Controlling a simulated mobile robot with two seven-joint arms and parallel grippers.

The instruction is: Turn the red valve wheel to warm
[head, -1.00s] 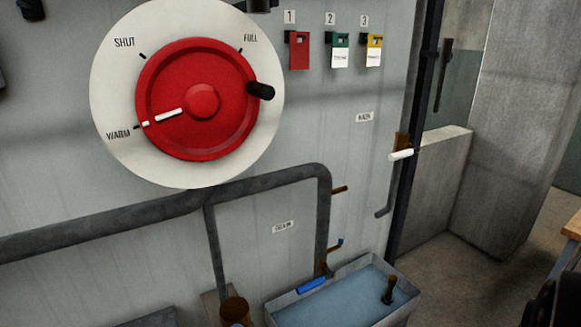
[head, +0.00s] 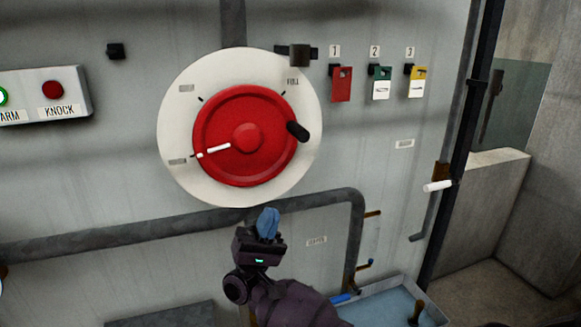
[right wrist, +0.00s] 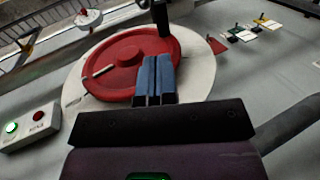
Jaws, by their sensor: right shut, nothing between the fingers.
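The red valve wheel (head: 243,138) sits on a round white dial (head: 178,122) on the grey panel. Its white pointer lies at the lower-left mark, where the earlier head view reads WARM. A black handle knob (head: 298,131) stands out at the wheel's right. My right gripper (head: 268,222) is just below the dial, its blue fingers pointing up and together with nothing between them. In the right wrist view the fingers (right wrist: 157,78) overlap the wheel (right wrist: 120,65); whether they touch it I cannot tell.
A dark pipe (head: 120,233) runs below the dial and bends down at right. Red, green and yellow tags (head: 341,84) hang at upper right. A box with a KNOCK button (head: 53,90) is at left. A water trough (head: 385,300) is below.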

